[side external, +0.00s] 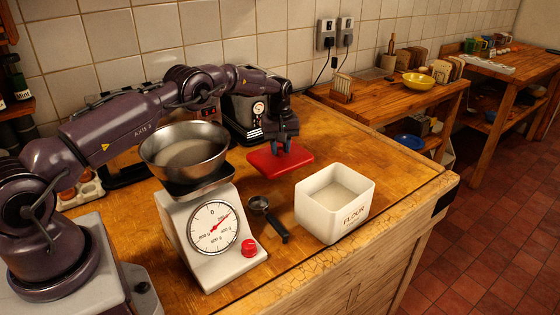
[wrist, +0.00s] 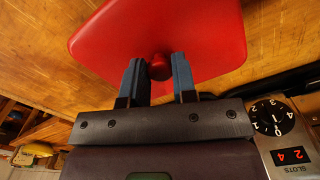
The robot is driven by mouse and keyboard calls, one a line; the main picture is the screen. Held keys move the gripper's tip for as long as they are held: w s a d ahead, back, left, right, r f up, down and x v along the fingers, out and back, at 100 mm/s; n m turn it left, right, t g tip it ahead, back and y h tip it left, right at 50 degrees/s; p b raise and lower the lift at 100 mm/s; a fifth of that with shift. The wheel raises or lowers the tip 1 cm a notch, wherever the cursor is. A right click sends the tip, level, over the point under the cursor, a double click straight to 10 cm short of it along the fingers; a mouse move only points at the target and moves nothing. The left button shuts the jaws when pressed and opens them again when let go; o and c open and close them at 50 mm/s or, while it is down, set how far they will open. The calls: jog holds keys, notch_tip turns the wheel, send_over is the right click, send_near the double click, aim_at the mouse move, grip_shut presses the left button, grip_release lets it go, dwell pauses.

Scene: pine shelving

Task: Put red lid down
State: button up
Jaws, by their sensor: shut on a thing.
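The red lid (side external: 265,163) is a flat rounded square with a small round knob (wrist: 160,67). In the side external view it lies level at or just above the wooden worktop, behind the scale and the flour box; I cannot tell if it touches the wood. In the wrist view the red lid (wrist: 110,40) fills the top middle. My gripper (side external: 283,149) points down over the lid. Its two blue fingers (wrist: 158,60) are shut on the knob, one on each side.
An open white flour box (side external: 318,208) stands front right of the lid. A scale (side external: 214,230) with a metal bowl (side external: 185,152) stands front left. A black scoop (side external: 268,217) lies between them. A toaster (side external: 243,118) is close behind. Worktop right of the lid is clear.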

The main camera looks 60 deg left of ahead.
aim_at(280, 156)
jog(key=shift+f, duration=2.1)
jog(key=shift+f, duration=0.2)
jog(key=o, duration=0.9)
jog(key=shift+r, duration=0.1)
